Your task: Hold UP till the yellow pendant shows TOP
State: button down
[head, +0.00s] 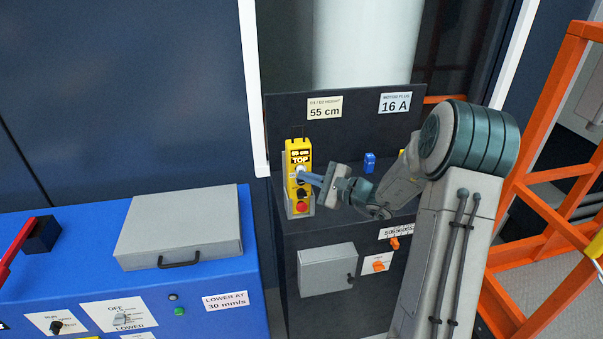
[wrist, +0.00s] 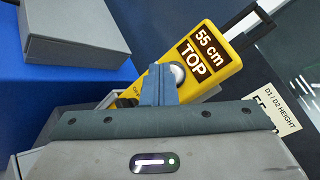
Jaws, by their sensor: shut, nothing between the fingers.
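The yellow pendant (head: 298,160) stands upright in a grey holder on the dark cabinet. Its display reads "55 cm" and "TOP", and this also shows on the pendant in the wrist view (wrist: 212,60). A pale round button (wrist: 178,73) sits below the display, with a dark button and a red button (head: 302,207) lower down. My gripper (head: 304,177) is shut and empty, its fingertips at the pale button. They appear to touch it; whether it is pressed in I cannot tell. The fingers hide part of the pendant's lower face in the wrist view.
A sign (head: 324,108) behind the pendant reads "55 cm", beside a "16 A" sign (head: 395,102). A blue console (head: 225,275) with a grey case (head: 180,228) stands at left. An orange frame (head: 520,240) stands close to my arm at right.

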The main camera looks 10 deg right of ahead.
dwell(0.4)
jog(key=shift+s+b, duration=0.35)
jog(key=shift+s, duration=0.6)
jog(key=s+b, duration=0.1)
jog(key=s, duration=0.4)
dwell(1.4)
